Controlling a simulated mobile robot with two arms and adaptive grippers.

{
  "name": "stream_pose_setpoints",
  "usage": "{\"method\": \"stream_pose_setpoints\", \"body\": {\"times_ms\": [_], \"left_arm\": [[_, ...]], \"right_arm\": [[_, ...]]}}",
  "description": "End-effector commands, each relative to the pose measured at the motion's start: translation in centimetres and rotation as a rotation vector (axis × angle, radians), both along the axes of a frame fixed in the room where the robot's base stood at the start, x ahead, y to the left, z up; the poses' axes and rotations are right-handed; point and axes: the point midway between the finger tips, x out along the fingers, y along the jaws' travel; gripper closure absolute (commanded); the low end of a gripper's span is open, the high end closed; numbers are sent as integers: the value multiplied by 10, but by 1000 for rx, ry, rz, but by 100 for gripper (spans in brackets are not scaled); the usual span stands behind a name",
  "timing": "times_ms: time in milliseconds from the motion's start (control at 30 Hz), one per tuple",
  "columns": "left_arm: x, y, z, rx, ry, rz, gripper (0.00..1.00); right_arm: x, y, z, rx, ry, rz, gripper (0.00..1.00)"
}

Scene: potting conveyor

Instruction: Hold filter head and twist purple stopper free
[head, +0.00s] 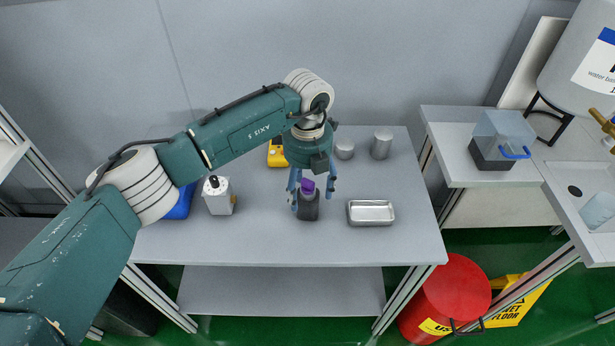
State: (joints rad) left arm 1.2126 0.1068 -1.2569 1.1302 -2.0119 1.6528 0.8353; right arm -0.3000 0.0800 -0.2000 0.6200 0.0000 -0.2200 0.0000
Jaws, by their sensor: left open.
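A dark cylindrical filter head (308,207) stands upright on the grey table, with a purple stopper (308,186) on its top. My left gripper (313,200) points down over it from above, open, with its blue fingers on either side of the stopper and the upper part of the dark body. I cannot tell whether the fingers touch it. The gripper's palm and wrist hide what lies directly behind them. My right gripper is not in view.
A metal tray (371,222) lies right of the filter head. Two metal cylinders (381,144) (345,149) and a yellow device (277,153) stand behind. A white container (218,196) and a blue object (180,203) are left. The table's front strip is clear.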

Motion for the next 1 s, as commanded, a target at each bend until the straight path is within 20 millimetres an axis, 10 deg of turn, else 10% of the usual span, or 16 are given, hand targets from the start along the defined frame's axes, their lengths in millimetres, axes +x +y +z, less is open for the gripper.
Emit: {"method": "stream_pose_setpoints", "body": {"times_ms": [333, 800, 1000], "left_arm": [[-1, -1, -58, -2, 3, 1, 33], [0, 0, -70, -2, 0, 0, 33], [0, 0, -70, -2, 1, 0, 73]], "right_arm": [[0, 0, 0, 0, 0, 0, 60], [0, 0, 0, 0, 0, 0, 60], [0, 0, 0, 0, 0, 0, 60]]}}
